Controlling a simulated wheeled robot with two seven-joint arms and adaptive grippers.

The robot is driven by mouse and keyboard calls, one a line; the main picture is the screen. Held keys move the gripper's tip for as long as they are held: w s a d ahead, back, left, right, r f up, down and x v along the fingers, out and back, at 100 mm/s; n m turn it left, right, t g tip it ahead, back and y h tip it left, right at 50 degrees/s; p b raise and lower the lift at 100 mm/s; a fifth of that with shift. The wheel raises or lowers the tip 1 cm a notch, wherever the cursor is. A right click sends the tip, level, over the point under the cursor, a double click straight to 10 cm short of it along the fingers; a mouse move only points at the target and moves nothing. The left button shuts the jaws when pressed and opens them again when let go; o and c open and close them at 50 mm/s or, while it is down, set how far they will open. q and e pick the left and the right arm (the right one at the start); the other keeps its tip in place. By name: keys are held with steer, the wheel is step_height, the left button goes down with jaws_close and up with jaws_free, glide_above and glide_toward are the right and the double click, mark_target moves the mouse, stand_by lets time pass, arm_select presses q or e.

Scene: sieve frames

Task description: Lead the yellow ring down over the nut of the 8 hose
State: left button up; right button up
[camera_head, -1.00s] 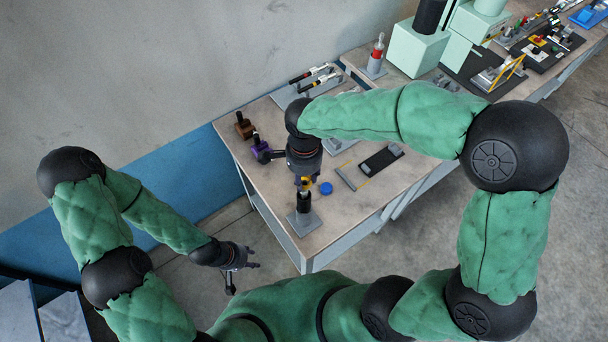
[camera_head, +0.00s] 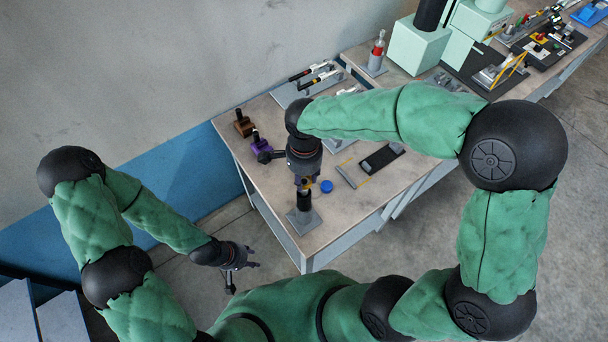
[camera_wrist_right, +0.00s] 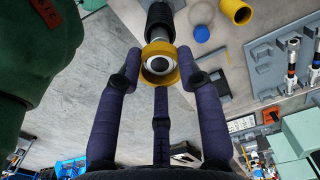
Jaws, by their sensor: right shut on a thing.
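The yellow ring (camera_wrist_right: 159,66) is gripped between the fingertips of my right gripper (camera_wrist_right: 158,80), with the pale, dark-centred end of the hose fitting showing through it. The black hose (camera_wrist_right: 160,16) and a strip of its silver nut (camera_wrist_right: 157,36) lie just beyond the ring in the right wrist view. In the head view, the ring (camera_head: 305,184) is at the top of the upright black hose (camera_head: 304,201) on its grey stand (camera_head: 302,222). How far the ring surrounds the nut is unclear. My left gripper (camera_head: 246,260) is empty, its fingers spread, beside the table.
A blue disc (camera_head: 326,186) lies close to the stand. A dark tray (camera_head: 382,157) and a grey rack with hoses (camera_head: 305,88) lie further back on the table (camera_head: 345,215).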

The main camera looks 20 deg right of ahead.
steer(key=shift+f+b, duration=0.55)
steer(key=shift+f, duration=0.2)
steer(key=o, duration=0.8)
step_height(320, 180, up, 12)
steer(key=shift+r, duration=0.1)
